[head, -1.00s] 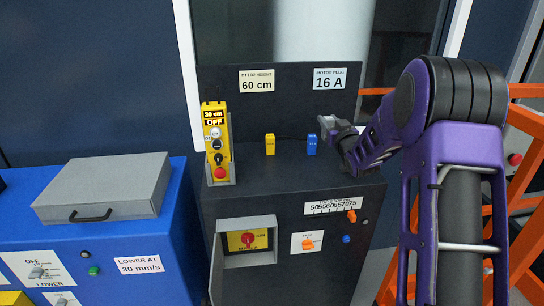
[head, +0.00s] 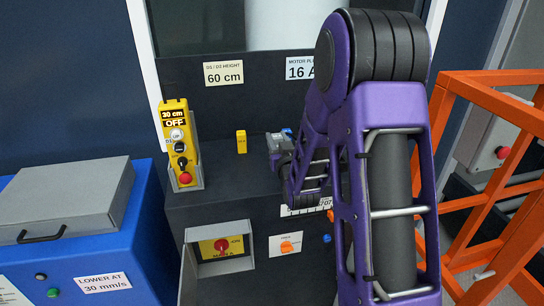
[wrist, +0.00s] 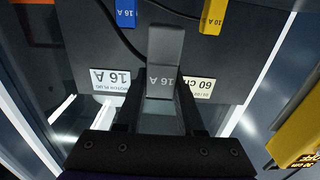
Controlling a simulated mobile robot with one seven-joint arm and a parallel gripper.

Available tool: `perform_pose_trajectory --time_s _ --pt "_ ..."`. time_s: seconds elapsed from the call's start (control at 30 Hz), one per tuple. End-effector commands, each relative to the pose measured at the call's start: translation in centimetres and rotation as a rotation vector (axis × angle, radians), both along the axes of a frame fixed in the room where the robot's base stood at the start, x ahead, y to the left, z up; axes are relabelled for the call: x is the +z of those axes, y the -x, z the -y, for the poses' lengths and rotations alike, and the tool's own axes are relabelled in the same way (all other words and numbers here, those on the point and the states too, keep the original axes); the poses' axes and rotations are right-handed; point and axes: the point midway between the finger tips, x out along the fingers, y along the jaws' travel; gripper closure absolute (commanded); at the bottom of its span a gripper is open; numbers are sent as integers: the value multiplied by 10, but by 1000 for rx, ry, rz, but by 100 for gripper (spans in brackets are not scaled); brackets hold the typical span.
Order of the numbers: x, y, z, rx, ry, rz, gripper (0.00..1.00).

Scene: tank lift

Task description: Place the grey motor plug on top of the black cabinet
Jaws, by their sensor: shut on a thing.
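My gripper (wrist: 160,115) is shut on the grey motor plug (wrist: 165,60), which carries a "16 A" mark and sits between the fingers in the wrist view. In the head view the gripper (head: 278,145) is over the right part of the black cabinet's top (head: 222,172), partly hidden by my arm. A blue plug (head: 287,131) is just behind it and a yellow plug (head: 241,142) stands to its left on the cabinet. They also show in the wrist view, blue (wrist: 126,14) and yellow (wrist: 213,15). I cannot tell whether the grey plug touches the top.
A yellow pendant (head: 178,140) reading "30 cm OFF" stands at the cabinet's left edge. The back panel (head: 200,95) carries "60 cm" and "16 A" labels. An orange railing (head: 480,100) is at right, a blue cabinet (head: 110,240) at left. The front-left top is clear.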

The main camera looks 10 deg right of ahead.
Motion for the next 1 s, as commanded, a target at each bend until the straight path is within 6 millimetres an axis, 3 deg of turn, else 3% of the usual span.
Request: perform_pose_trajectory --time_s 0.4,0.8,0.83,1.0 --pt "-47 -1 0 1 1 -1 100" --pt "-52 -1 0 1 1 1 100" --pt "-52 -1 0 1 1 1 59" --pt "-52 -1 0 1 1 1 33"
